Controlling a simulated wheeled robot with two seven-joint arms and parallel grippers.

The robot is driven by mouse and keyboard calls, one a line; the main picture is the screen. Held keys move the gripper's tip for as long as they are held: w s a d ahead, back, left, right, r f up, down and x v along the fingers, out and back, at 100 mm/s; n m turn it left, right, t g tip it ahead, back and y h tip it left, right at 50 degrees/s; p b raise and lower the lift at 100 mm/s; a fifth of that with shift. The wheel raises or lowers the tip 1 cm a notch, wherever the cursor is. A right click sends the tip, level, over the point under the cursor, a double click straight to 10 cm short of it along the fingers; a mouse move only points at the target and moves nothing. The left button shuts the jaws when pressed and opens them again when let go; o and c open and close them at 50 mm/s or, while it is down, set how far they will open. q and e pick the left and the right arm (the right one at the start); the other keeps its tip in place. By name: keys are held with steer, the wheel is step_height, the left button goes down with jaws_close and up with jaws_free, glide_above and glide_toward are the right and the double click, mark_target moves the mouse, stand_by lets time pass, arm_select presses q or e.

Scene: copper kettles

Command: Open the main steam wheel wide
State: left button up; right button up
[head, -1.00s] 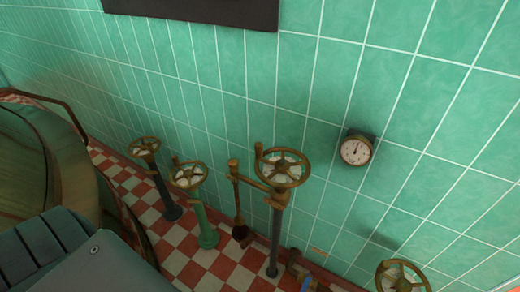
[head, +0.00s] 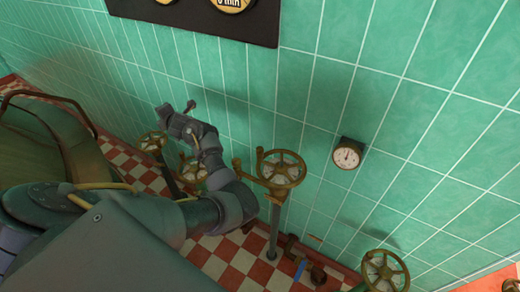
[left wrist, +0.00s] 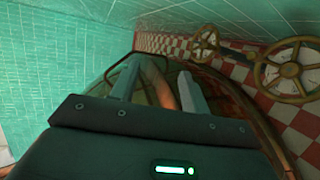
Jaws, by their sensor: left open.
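Several brass handwheels stand on posts along the tiled wall; I cannot tell by marking which is the main steam wheel. The tallest wheel (head: 281,168) is right of my left arm, on a dark post with a side handle. A far-left wheel (head: 153,141) stands below my gripper in the picture. Another wheel (head: 191,171) is partly hidden by my arm. My left gripper (head: 176,107) is open and empty, apart from any wheel. The left wrist view shows its spread fingers (left wrist: 160,82), with a near wheel (left wrist: 289,70) and a farther wheel (left wrist: 205,42) to their right. My right gripper is not in view.
A large rounded kettle (head: 45,140) with a rail is at the left. A round gauge (head: 347,155) is on the wall. A dark board (head: 195,17) with gold dials hangs above. Another wheel (head: 385,272) is at the lower right. Checkered floor (head: 232,262) shows between posts.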

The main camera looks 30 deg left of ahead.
arm_select(q)
steer(key=s+n+g+h, duration=0.1)
steer(key=n+g, duration=0.1)
steer(key=n, duration=0.3)
step_height(320, 180, up, 3)
steer(key=n+g+h+p, duration=0.2)
steer(key=n+h+p, duration=0.1)
steer(key=n+h, duration=0.9)
glide_above(260, 148)
steer(key=shift+s+a+r, duration=0.15)
steer(key=shift+a, duration=0.15)
steer(key=shift+d+r+n, duration=0.15)
steer(key=shift+d+n, duration=0.15)
steer(key=shift+d, duration=0.1)
steer(key=shift+f, duration=0.55)
step_height(260, 148, down, 8)
steer(key=p, duration=0.3)
steer(key=shift+a+f, duration=0.1)
steer(key=shift+f, duration=0.1)
steer(key=shift+f+p, duration=0.3)
steer(key=shift+f, duration=0.45)
steer(key=shift+c, duration=0.5)
